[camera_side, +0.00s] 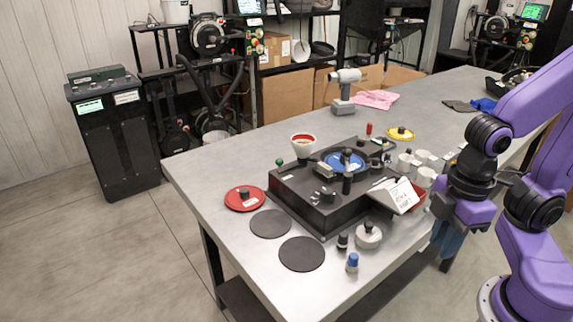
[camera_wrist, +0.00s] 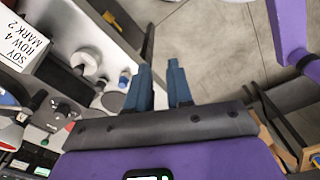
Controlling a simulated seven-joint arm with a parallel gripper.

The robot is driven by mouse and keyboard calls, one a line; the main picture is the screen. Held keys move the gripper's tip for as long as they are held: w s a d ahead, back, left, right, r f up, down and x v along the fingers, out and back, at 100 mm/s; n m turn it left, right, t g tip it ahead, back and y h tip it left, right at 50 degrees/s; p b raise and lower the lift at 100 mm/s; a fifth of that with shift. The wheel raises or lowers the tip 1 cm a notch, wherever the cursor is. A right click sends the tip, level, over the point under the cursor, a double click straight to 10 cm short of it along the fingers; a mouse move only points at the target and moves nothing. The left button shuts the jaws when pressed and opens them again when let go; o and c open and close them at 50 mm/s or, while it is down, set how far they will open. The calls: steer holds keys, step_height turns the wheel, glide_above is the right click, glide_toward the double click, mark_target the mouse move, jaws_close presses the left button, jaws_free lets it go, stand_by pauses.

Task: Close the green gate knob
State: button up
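The green gate knob (camera_side: 279,162) is a small green ball at the left side of the dark seed meter base (camera_side: 300,206) in the side view. It sits near the white seed cup with a red rim (camera_side: 303,144). My gripper (camera_side: 445,242) hangs at the table's right edge, far to the right of the knob. In the wrist view its two blue fingers (camera_wrist: 160,70) are apart with nothing between them, above the floor.
A white label card (camera_side: 403,194) stands at the base's right side. A blue-topped bottle (camera_side: 352,262) and a grey round part (camera_side: 368,236) stand near the front edge. A red disc (camera_side: 236,200) and two black discs (camera_side: 302,254) lie left and in front. The far tabletop has free room.

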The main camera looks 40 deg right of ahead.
steer(key=w+a+r+m, duration=0.1)
steer(key=w+a, duration=0.2)
steer(key=w, duration=0.2)
steer(key=w+a+r+m+h, duration=0.1)
steer(key=w+a, duration=0.2)
steer(key=w, duration=0.1)
steer(key=w+a+r+m+t, duration=0.1)
steer(key=w+a+m, duration=0.1)
steer(key=w, duration=0.3)
steer(key=shift+w+a+r, duration=0.25)
steer(key=shift+w+a, duration=0.05)
steer(key=shift+a, duration=0.25)
jaws_close()
steer(key=w+a+m+t+h, duration=0.15)
steer(key=w+m, duration=0.25)
steer(key=w, duration=0.6)
steer(key=w+a+m+h, duration=0.2)
steer(key=w+m+h, duration=0.15)
steer(key=w, duration=0.65)
steer(key=w+a+m+h, duration=0.15)
steer(key=w+m, duration=0.35)
steer(key=w, duration=0.5)
steer(key=d+r+x, duration=0.1)
steer(key=d+x, duration=0.1)
steer(key=x, duration=1.1)
steer(key=shift+s+r, duration=0.2)
steer(key=shift+s, duration=0.05)
steer(key=shift+d, duration=1.6)
steer(key=shift+m, duration=0.25)
